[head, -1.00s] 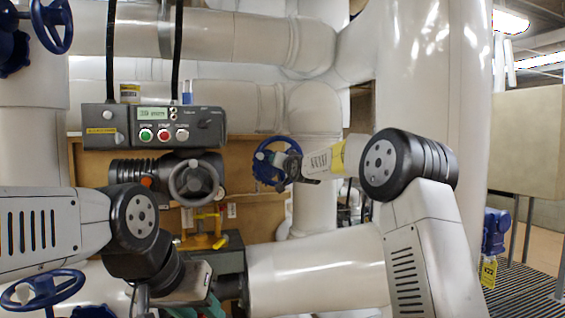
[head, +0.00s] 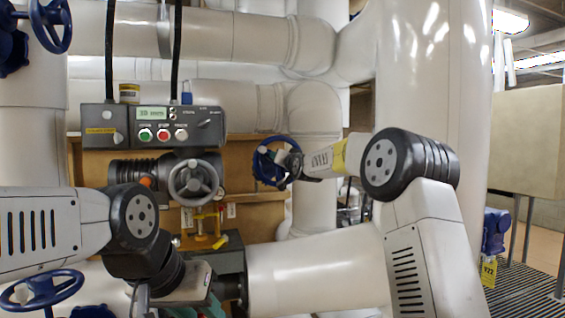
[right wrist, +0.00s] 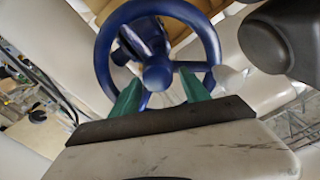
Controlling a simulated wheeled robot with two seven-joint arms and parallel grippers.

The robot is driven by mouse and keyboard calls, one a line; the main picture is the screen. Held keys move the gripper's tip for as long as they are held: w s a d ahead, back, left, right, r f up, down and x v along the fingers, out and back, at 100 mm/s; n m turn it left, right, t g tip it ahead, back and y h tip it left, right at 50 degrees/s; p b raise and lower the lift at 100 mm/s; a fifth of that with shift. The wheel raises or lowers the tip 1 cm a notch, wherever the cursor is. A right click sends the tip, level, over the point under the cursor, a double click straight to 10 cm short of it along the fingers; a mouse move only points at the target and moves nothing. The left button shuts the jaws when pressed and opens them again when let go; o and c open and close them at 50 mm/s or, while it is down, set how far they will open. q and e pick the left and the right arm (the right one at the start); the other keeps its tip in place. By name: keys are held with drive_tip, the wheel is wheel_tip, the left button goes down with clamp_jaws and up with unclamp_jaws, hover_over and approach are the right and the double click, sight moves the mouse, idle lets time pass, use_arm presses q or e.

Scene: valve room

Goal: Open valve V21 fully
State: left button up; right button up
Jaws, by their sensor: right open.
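A blue handwheel (head: 258,168) stands in the middle of the head view, partly hidden by my right gripper (head: 283,162). The right wrist view shows this blue wheel (right wrist: 101,62) close up, with its rim, spokes and hub. My right gripper (right wrist: 160,90) is open, its two green fingers apart at the near side of the wheel, one on each side of the hub. I cannot tell whether they touch it. No V21 tag is legible. My left gripper (head: 205,308) is low at the bottom edge, mostly cut off; its jaws cannot be made out.
A control box (head: 155,126) with a display and buttons is above a grey handwheel (head: 193,178). Other blue handwheels are at top left (head: 50,25) and bottom left (head: 42,290). A yellow V22 tag (head: 488,272) hangs at right. Large white pipes (head: 315,270) crowd the space.

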drive_tip(key=shift+a+f, duration=0.15)
drive_tip(key=shift+f, duration=0.15)
drive_tip(key=shift+v, duration=2.75)
drive_tip(key=shift+f, duration=0.15)
drive_tip(key=m, duration=0.8)
drive_tip(key=shift+m, duration=0.4)
